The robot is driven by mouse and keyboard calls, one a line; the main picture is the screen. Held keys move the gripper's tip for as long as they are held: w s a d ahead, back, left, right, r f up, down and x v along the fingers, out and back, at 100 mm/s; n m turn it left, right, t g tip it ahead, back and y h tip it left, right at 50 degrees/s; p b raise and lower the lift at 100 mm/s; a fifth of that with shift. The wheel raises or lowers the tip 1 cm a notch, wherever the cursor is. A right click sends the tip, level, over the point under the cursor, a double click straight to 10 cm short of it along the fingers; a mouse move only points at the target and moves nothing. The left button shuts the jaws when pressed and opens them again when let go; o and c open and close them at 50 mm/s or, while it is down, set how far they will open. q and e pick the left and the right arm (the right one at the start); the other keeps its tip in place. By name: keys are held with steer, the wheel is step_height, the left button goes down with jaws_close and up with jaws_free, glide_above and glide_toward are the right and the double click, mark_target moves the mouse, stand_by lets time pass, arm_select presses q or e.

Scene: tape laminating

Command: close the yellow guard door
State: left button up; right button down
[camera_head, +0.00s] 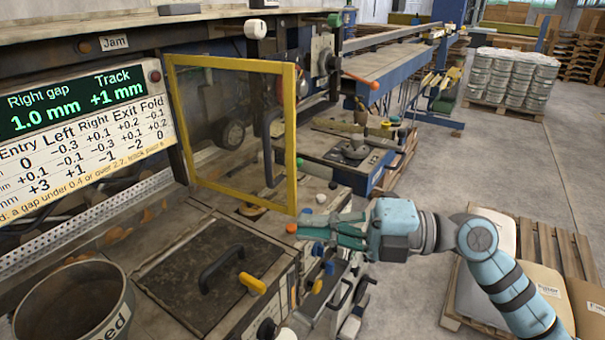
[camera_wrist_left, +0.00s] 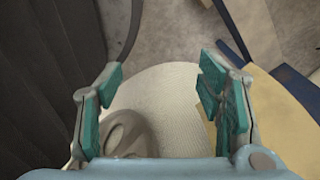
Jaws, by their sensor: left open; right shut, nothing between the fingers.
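The yellow guard door (camera_head: 290,140) is a yellow frame around a clear pane, with a dark curved handle (camera_head: 268,148) near its right side. It stands upright and juts out from the machine, apparently open, with its left edge by the display panel. My right gripper (camera_head: 300,231) is shut and empty, just below and to the right of the door's lower right corner. A small gap seems to separate them. My left gripper (camera_wrist_left: 160,78) is open in the left wrist view, with nothing between its fingers. The head view does not show it.
A hatch with a black handle (camera_head: 222,268) and a yellow lever (camera_head: 252,284) lie below the door. A metal bucket (camera_head: 120,315) stands at the lower left. An orange knob (camera_head: 291,228) is at my right fingertips. A pallet of sacks (camera_head: 535,262) stands right.

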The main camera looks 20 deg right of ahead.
arm_select(q)
steer(key=shift+f+b, duration=0.55)
steer(key=shift+b, duration=0.55)
arm_select(e)
steer(key=w, duration=0.4)
steer(key=shift+w+a+f, duration=0.1)
steer(key=shift+w+a, duration=0.15)
steer(key=shift+w, duration=0.05)
